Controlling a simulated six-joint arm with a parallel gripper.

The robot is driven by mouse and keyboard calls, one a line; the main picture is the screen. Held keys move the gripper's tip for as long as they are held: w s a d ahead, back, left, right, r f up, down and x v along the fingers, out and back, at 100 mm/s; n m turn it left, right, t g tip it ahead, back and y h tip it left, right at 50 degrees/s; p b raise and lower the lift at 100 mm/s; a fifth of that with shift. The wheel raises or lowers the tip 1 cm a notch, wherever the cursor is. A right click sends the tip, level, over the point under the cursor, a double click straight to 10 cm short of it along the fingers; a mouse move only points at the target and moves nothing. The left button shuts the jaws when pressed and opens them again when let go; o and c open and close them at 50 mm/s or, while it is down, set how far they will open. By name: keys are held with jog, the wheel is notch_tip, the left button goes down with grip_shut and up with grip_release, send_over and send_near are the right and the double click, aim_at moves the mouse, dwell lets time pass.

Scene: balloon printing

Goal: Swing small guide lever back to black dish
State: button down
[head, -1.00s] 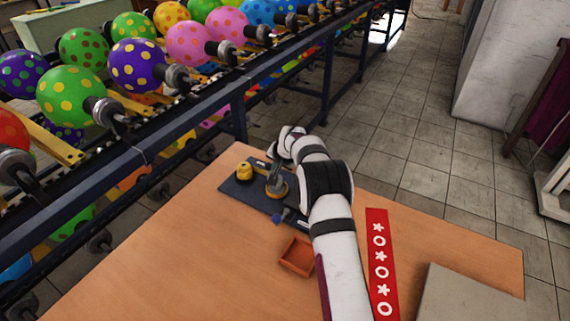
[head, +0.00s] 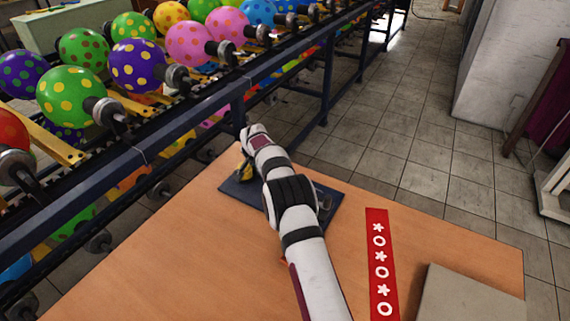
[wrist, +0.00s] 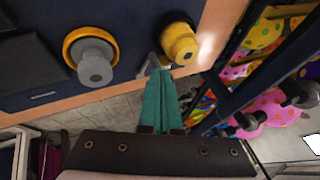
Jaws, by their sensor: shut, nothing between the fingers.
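A dark blue board (head: 238,193) lies on the table, mostly hidden by my arm in the head view. In the wrist view the board (wrist: 125,30) carries a yellow knob (wrist: 181,42) and a grey knob in a yellow ring (wrist: 92,58). A small grey metal piece (wrist: 147,66), perhaps the guide lever, shows between the knobs at the board's edge. My gripper (wrist: 162,73) has its teal fingers shut and empty, with the tips beside this piece and just below the yellow knob; contact cannot be told.
A red strip with white marks (head: 380,262) and a grey slab (head: 465,295) lie on the wooden table (head: 180,255) at right. A rack of dotted balloons (head: 137,65) stands close behind the table's far left edge. The table's left front is clear.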

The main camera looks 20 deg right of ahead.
jog(key=shift+d, duration=0.1)
jog(key=shift+w+d, duration=0.25)
jog(key=shift+d, duration=0.45)
jog(key=s+a+r, duration=0.5)
jog(key=s+r, duration=0.2)
jog(key=r, duration=0.2)
jog(key=shift+s, duration=0.25)
